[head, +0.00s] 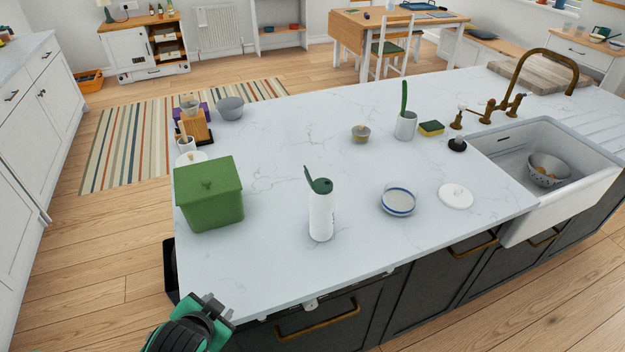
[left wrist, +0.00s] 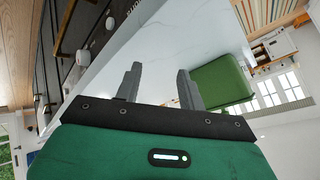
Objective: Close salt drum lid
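The salt drum (head: 321,215) appears to be the white upright cylinder with a dark green top, standing near the front edge of the island counter. Its green lid (head: 309,174) is a flap that stands raised, tilted up to the left. My left gripper (head: 222,307) is low at the front left corner of the counter, well apart from the drum. In the left wrist view its two fingers (left wrist: 157,82) are spread with nothing between them. My right gripper is not in view.
A green lidded bin (head: 210,196) stands left of the drum and also shows in the left wrist view (left wrist: 220,82). A blue-rimmed dish (head: 398,202) and a white knobbed lid (head: 456,196) lie to the right. The counter (head: 270,250) between bin and drum is clear.

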